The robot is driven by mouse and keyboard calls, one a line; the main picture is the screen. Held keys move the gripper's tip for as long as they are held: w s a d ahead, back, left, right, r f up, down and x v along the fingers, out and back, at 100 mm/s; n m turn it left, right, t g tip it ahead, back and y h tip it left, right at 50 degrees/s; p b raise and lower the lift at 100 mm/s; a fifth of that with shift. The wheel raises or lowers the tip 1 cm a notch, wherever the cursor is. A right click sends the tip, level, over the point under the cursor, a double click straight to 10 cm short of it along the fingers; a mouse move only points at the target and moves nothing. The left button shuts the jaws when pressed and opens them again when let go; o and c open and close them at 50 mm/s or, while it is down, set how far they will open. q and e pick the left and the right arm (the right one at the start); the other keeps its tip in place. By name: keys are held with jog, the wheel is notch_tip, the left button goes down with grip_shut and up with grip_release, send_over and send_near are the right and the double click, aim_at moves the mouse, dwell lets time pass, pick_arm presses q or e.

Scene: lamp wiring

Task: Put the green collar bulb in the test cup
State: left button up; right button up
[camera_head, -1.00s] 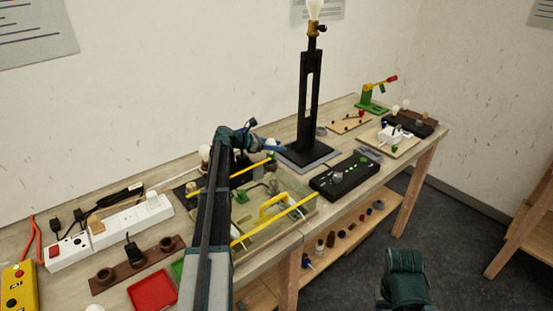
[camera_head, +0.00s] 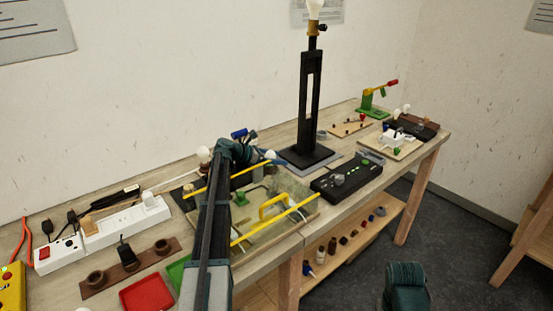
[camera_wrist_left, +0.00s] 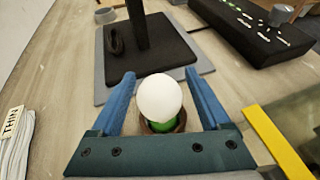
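In the left wrist view, a white bulb (camera_wrist_left: 160,98) with a green collar (camera_wrist_left: 163,126) sits in a brown round holder (camera_wrist_left: 181,121). The blue fingers of my left gripper (camera_wrist_left: 163,92) stand on either side of the bulb, open, with gaps visible. In the head view my left gripper (camera_head: 254,143) is over the back of the bench, beside a white bulb (camera_head: 270,154). A grey cup-like piece (camera_head: 337,180) is on the black box with green lights (camera_head: 347,177); I cannot tell surely whether it is the test cup. My right gripper is out of view.
The tall black lamp (camera_head: 309,105) stands just beyond my left gripper. Yellow rails (camera_head: 277,221) border a tray area near my left arm. A red tray (camera_head: 148,292), a brown socket strip (camera_head: 131,266) and a white power strip (camera_head: 126,222) lie at left.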

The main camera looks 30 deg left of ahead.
pick_arm(q)
jog(key=shift+r, duration=0.1)
jog(key=shift+r+p, duration=0.2)
jog(key=shift+p, duration=0.1)
jog(key=p+v, duration=0.4)
jog(key=v, duration=0.6)
jog(key=shift+s+a+r, duration=0.1)
jog(key=shift+s+a, duration=0.05)
jog(key=shift+s+a+r, duration=0.15)
jog(key=shift+s+a, duration=0.25)
jog(key=shift+s, duration=0.15)
jog(key=shift+d, duration=0.1)
